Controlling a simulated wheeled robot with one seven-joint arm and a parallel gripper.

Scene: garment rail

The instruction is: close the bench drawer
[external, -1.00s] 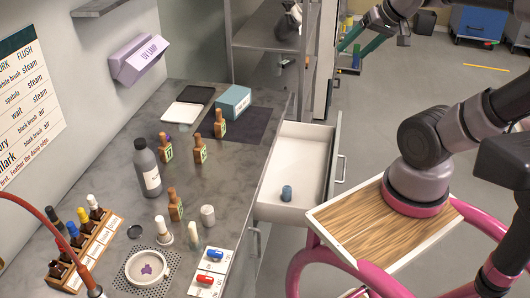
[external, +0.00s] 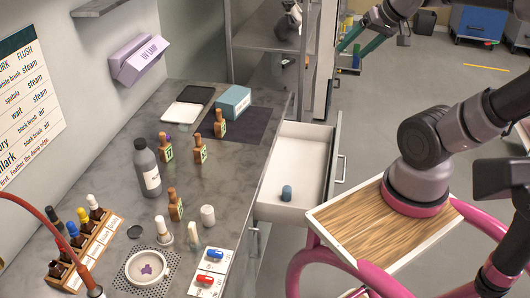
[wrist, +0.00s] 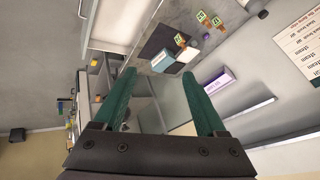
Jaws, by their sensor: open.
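The bench drawer (external: 313,150) stands pulled out from the right side of the bench in the external view. Its inside is white, and a bar handle (external: 342,168) is on its front. A small blue cylinder (external: 287,193) stands in it. In the wrist view a white open tray-like shape, apparently the drawer (wrist: 118,22), shows at the upper left. My gripper (external: 362,42) is at the top of the external view, beyond the drawer and apart from it. In the wrist view its two green fingers are spread with nothing between them (wrist: 164,72).
The grey bench top (external: 110,210) carries bottles, a blue box (external: 233,101), a white dish (external: 147,268) and a bottle rack (external: 88,245). A metal shelf unit (external: 270,50) stands behind the drawer. Floor right of the drawer front is partly clear.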

